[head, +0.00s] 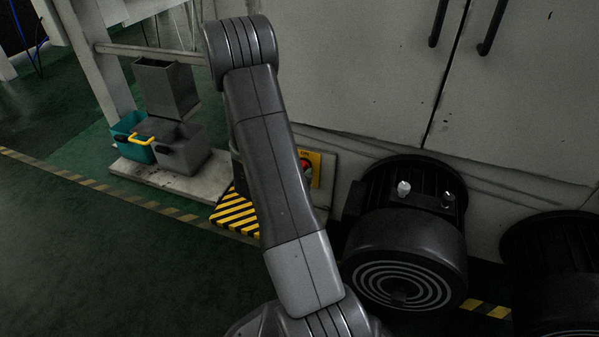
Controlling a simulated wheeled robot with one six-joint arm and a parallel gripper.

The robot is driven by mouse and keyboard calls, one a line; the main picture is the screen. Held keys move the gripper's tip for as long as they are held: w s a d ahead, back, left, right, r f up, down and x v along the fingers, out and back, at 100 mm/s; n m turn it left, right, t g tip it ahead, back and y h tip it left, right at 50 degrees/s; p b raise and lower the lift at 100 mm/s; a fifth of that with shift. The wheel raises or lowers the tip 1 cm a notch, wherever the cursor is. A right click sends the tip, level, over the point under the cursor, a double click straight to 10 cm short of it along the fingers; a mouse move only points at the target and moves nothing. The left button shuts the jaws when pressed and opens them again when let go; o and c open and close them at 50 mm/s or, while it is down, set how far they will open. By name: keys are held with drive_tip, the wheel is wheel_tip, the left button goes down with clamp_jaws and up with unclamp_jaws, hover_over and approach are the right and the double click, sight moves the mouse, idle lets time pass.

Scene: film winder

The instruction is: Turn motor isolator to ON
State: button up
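A yellow panel (315,168) with a red part (305,165) shows just right of my arm, low in front of the pale cabinet; it looks like the motor isolator. My arm covers its left part, and I cannot read its position. My gripper is not seen; only my arm links cross the middle of the head view.
A black motor (405,235) stands right of the panel, and a second dark motor (555,270) stands at the right edge. A yellow-black striped block (236,212) lies left of my arm. Grey (183,150) and teal bins (131,136) stand farther left. The green floor at left is clear.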

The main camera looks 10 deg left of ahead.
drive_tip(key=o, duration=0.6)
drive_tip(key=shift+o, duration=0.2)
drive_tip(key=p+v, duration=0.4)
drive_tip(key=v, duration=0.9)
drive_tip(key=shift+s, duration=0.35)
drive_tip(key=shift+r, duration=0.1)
